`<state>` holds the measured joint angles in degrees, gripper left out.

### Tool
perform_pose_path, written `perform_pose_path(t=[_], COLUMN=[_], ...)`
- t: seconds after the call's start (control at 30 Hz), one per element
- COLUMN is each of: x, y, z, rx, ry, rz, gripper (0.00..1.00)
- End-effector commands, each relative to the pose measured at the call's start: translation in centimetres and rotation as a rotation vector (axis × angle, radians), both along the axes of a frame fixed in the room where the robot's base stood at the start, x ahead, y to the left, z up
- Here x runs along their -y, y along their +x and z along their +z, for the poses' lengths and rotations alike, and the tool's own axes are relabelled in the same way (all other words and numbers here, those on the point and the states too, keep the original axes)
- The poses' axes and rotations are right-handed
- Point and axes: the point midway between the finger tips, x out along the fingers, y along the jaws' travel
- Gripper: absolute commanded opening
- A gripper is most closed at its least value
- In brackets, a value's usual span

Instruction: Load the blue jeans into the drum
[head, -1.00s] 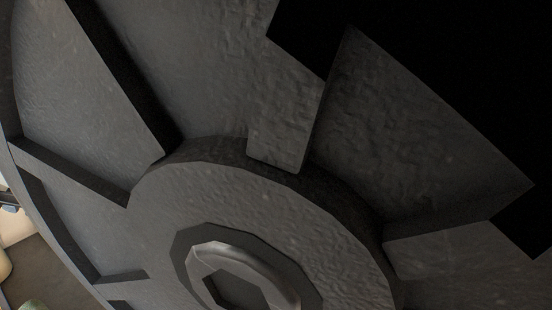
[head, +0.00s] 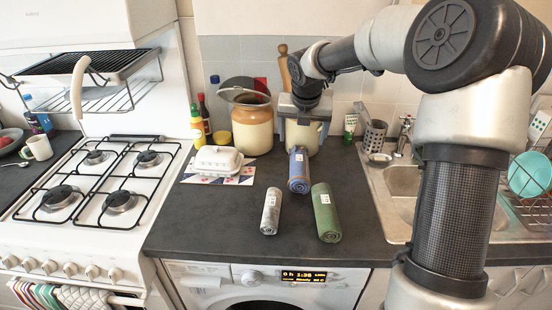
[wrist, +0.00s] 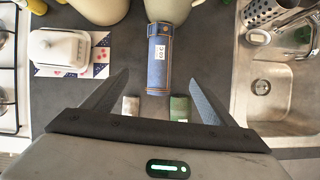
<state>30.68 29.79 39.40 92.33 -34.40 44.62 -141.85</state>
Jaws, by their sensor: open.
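The blue jeans (head: 299,170) are a rolled blue bundle with orange edging and a white label, lying on the dark counter (head: 225,225). In the wrist view the jeans (wrist: 158,60) lie ahead, lined up between the spread fingers and not gripped. My gripper (head: 304,122) is open and empty, pointing down above the counter just behind the jeans in the head view; it also shows in the wrist view (wrist: 159,80). The washer (head: 218,287) is under the counter. Only the top of its dark round front shows; the drum inside is hidden.
A grey roll (head: 270,212) and a green roll (head: 326,213) lie nearer the counter's front edge. Jars (head: 252,128), bottles and a white butter dish (head: 217,160) stand behind and left. The stove (head: 90,190) is left, the sink (head: 402,190) right.

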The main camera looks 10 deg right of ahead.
Motion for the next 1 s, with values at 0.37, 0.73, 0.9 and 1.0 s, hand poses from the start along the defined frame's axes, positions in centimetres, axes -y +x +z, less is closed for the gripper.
perform_pose_path(t=[0.37, 0.73, 0.9, 1.0], x=[1.0, 1.5, 1.6, 1.6], y=[1.8, 4.4, 4.8, 5.1], z=[-5.1, -11.4, -12.4, -13.4], rx=[-0.027, -0.025, -0.026, -0.026], ry=[-0.026, -0.027, -0.026, -0.026], rz=[0.085, 0.083, 0.083, 0.082], gripper=[0.79, 0.79, 0.79, 0.79])
